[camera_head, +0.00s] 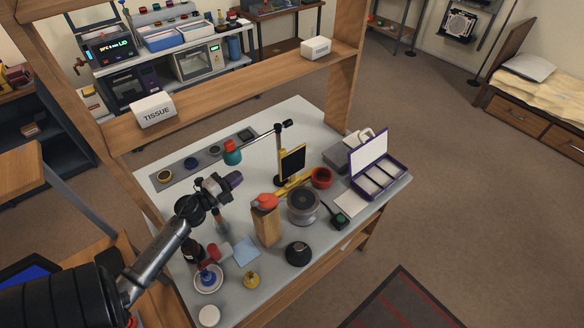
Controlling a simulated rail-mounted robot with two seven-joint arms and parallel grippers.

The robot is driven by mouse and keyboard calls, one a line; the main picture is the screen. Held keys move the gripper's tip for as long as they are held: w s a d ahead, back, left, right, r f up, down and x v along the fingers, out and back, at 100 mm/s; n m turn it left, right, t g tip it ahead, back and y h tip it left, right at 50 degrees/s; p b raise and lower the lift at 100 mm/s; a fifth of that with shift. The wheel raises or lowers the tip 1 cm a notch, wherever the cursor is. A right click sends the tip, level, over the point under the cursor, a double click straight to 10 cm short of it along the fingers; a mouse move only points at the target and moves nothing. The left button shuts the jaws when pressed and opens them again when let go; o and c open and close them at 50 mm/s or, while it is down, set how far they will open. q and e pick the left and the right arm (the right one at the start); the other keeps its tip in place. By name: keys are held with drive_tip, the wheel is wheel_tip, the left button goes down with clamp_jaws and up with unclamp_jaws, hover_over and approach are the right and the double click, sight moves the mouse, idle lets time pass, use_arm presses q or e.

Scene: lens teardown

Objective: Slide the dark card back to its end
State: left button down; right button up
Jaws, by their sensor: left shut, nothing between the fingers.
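The dark card (291,163) is a black panel with a yellow border. It stands upright on a yellow rail (285,191) near the middle of the white table. My left gripper (236,179) comes in from the left and is shut and empty. In the picture it is left of the card and apart from it. Whether the card sits at an end of the rail is too small to tell. My right gripper is not in view.
A teal-and-red lamp head (232,152) hangs from a dark arm close to my gripper. A wooden block (267,224), a grey spool-like part (302,205) and a red ring (321,178) crowd the rail. A purple case (378,180) stands open at right.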

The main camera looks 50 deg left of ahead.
sight(280, 156)
use_arm(q)
drive_tip(key=w+f+m, duration=0.1)
drive_tip(key=w, duration=0.4)
drive_tip(key=w+h, duration=0.1)
drive_tip(key=w, duration=0.4)
drive_tip(key=w+a+f+m+h, duration=0.1)
drive_tip(key=w, duration=0.4)
drive_tip(key=shift+f+m+b, duration=0.3)
drive_tip(key=shift+b, duration=0.1)
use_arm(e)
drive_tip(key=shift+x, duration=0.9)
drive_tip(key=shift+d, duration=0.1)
use_arm(q)
drive_tip(key=shift+w, duration=0.1)
